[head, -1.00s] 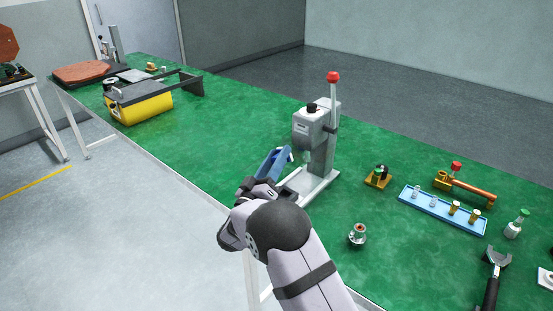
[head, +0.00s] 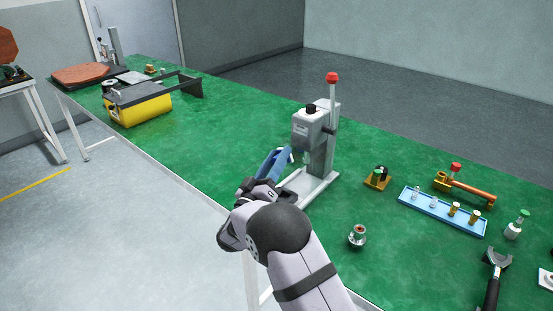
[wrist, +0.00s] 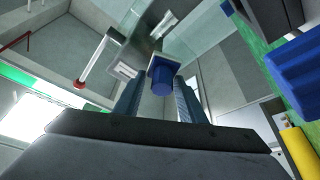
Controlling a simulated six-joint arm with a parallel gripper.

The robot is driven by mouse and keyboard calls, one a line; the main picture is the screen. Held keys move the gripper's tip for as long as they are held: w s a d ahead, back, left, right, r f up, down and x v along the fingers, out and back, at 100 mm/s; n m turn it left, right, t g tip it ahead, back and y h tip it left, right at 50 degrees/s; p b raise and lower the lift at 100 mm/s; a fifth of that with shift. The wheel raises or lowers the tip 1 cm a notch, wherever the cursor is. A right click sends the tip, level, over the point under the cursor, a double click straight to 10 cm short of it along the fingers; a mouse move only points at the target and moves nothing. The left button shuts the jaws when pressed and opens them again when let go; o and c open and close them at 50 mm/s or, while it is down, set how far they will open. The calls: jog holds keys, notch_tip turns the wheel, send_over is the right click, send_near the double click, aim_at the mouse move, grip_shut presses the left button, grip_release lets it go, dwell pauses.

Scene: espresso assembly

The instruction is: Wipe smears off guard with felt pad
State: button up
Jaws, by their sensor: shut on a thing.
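My gripper (head: 276,160) is at the left side of the grey press, low and near its base; its blue fingers point up and toward the press. In the wrist view the two blue-grey fingers (wrist: 160,94) close on a small blue block (wrist: 162,79) with a pale plate behind it. This may be the felt pad; its wiping face is hidden. The press (head: 315,135) stands upright with a red-knobbed lever (head: 332,76). I cannot tell whether the pad touches the press.
Right of the press on the green table (head: 230,120) are a small brass fixture (head: 378,178), a blue tray (head: 428,213) of small parts, an orange-handled tool (head: 465,188), a metal fitting (head: 357,236) and a portafilter (head: 494,275). A yellow box (head: 140,109) stands far left; between is clear table.

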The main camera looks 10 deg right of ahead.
jog(key=shift+w+d, duration=0.35)
jog(key=shift+d, duration=0.05)
dwell(0.8)
jog(key=shift+s+d+p, duration=0.35)
jog(key=shift+s+d, duration=0.65)
jog(key=shift+s, duration=0.1)
jog(key=shift+d, duration=0.1)
jog(key=shift+s+d, duration=0.75)
jog(key=shift+s, duration=0.05)
jog(key=shift+w+a, duration=1.1)
jog(key=shift+w+a+b, duration=0.4)
jog(key=shift+w+a, duration=0.4)
jog(key=shift+w, duration=0.05)
